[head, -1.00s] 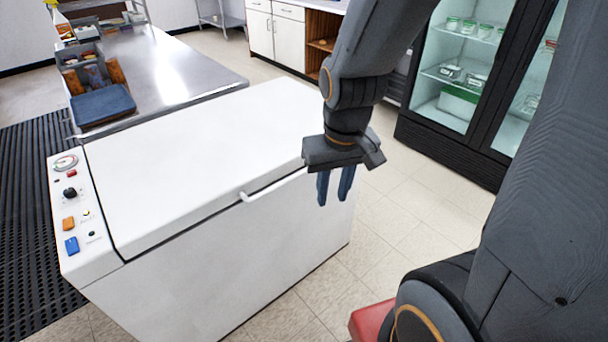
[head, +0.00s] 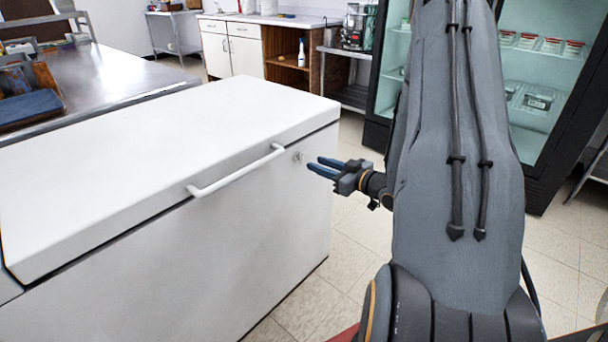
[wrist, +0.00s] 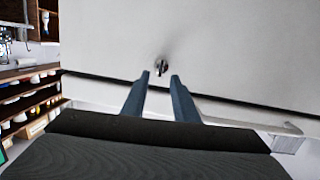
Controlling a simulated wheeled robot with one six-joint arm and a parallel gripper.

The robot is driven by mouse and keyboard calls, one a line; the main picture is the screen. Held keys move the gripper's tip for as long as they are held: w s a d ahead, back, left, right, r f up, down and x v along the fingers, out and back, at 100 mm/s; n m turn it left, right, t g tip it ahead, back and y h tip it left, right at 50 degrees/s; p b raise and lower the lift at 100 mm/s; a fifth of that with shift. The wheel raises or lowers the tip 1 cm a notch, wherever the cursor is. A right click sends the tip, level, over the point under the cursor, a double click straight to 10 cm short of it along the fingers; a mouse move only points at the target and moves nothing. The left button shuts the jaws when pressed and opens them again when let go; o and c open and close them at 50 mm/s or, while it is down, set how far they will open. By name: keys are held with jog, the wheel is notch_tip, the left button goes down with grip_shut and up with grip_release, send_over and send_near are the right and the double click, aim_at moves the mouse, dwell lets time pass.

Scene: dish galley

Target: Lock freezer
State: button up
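The white chest freezer (head: 160,230) stands at the left in the head view with its lid (head: 170,130) down. A small metal lock (head: 297,156) sits on its front face, right of the white bar handle (head: 235,172). In the wrist view the lock (wrist: 162,66) shows a small key-like piece, just past my fingertips and between their lines. My gripper (head: 315,163) points at the freezer's front, a short gap from the lock. Its two blue fingers (wrist: 160,75) are apart with nothing between them. I cannot tell which way the lock is turned.
A steel table (head: 110,75) with a blue tray (head: 28,107) stands behind the freezer. A glass-door fridge (head: 540,100) is at the right. A white cabinet (head: 232,48) stands at the back. Tiled floor (head: 345,235) is clear between freezer and fridge.

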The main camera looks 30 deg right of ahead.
aim_at(300, 158)
jog(key=shift+t+y, duration=0.6)
jog(key=shift+t, duration=0.1)
jog(key=x, duration=0.3)
jog(key=f+b+x, duration=0.1)
jog(key=x, duration=0.2)
jog(key=shift+w+d, duration=0.1)
jog(key=shift+d, duration=0.05)
jog(key=shift+c, duration=0.6)
grip_shut()
